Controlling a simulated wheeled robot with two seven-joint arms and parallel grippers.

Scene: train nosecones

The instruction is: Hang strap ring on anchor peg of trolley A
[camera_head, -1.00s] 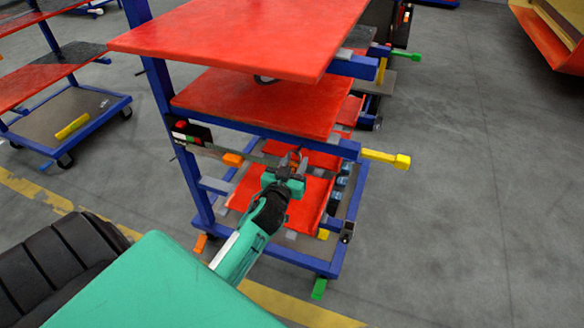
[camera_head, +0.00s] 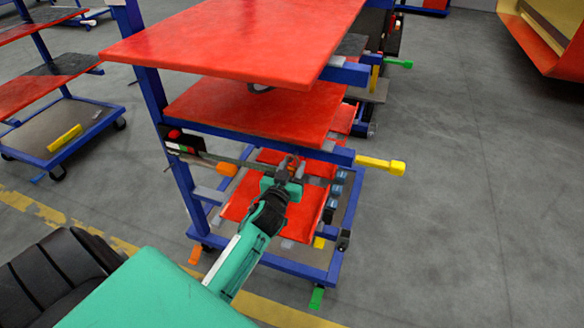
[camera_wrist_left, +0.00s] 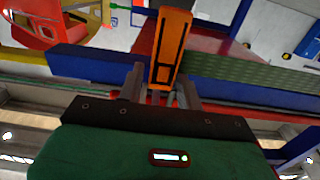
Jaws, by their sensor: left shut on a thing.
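The trolley in front of me has a blue frame (camera_head: 175,140) and red shelves. A yellow peg (camera_head: 380,165) sticks out to the right at the end of its blue rail, and I cannot tell whether it is the anchor peg. A dark strap (camera_head: 320,181) runs along that side below the middle shelf. My left gripper (camera_head: 284,176) is at this side, by the strap. In the left wrist view, its fingers (camera_wrist_left: 165,90) are shut on an orange slotted piece (camera_wrist_left: 171,40). I cannot tell if this is the strap ring. My right gripper is not in view.
The top red shelf (camera_head: 235,40) and middle red shelf (camera_head: 255,112) overhang above the gripper. An orange piece (camera_head: 227,169) sits left of the gripper, and a green peg (camera_head: 316,298) is low in front. Another trolley (camera_head: 65,130) stands left.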

